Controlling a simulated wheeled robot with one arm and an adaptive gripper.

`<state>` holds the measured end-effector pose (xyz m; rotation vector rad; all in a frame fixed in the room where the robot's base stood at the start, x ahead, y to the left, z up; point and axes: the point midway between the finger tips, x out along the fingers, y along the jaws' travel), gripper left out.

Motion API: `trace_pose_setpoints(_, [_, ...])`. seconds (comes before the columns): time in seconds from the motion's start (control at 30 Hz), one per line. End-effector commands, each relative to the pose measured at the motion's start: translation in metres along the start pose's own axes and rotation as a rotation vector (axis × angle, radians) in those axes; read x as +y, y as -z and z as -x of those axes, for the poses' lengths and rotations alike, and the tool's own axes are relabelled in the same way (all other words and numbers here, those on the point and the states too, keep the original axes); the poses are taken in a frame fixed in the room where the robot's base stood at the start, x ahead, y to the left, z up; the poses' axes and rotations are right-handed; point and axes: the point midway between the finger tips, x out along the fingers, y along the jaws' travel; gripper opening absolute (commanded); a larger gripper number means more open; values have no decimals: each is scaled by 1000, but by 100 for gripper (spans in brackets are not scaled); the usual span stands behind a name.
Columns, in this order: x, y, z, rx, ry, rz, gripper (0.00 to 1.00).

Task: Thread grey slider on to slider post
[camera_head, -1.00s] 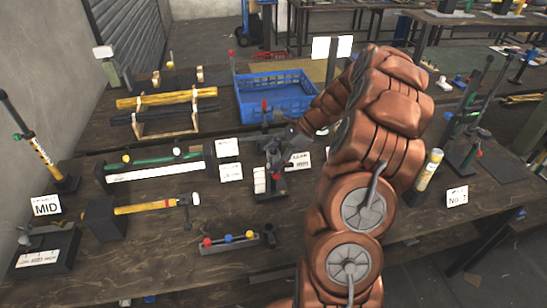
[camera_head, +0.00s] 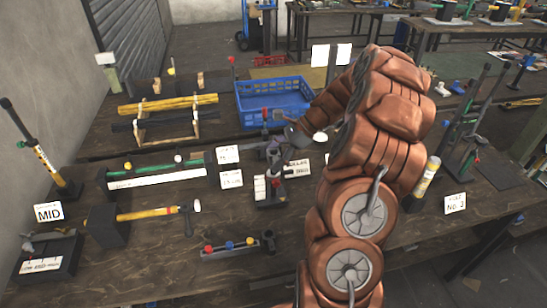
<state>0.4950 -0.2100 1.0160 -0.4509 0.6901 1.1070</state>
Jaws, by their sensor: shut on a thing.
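My arm reaches in from the right, and my gripper (camera_head: 277,144) is at the middle of the table, pointing down and left. It is shut on a small grey piece, which looks like the grey slider (camera_head: 272,152). The slider is small and partly hidden by the fingers. A dark stand (camera_head: 271,192) with a short upright, which looks like the slider post, stands just below the gripper in the picture. The slider is close above the upright. I cannot tell whether it is around the post or only over it.
White label cards (camera_head: 229,179) stand around the stand. A blue crate (camera_head: 272,103) is behind. A rack with a green rod (camera_head: 160,166) and a yellow-handled hammer (camera_head: 150,211) are on the left. A block with coloured knobs (camera_head: 230,246) is in front.

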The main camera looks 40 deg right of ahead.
Motion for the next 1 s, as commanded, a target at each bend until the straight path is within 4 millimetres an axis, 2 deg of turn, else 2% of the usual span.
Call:
trace_pose_setpoints(0.5, [0, -12, 12, 0, 1, 0, 56])
trace_pose_setpoints(1.0, [0, -13, 13, 0, 0, 0, 56])
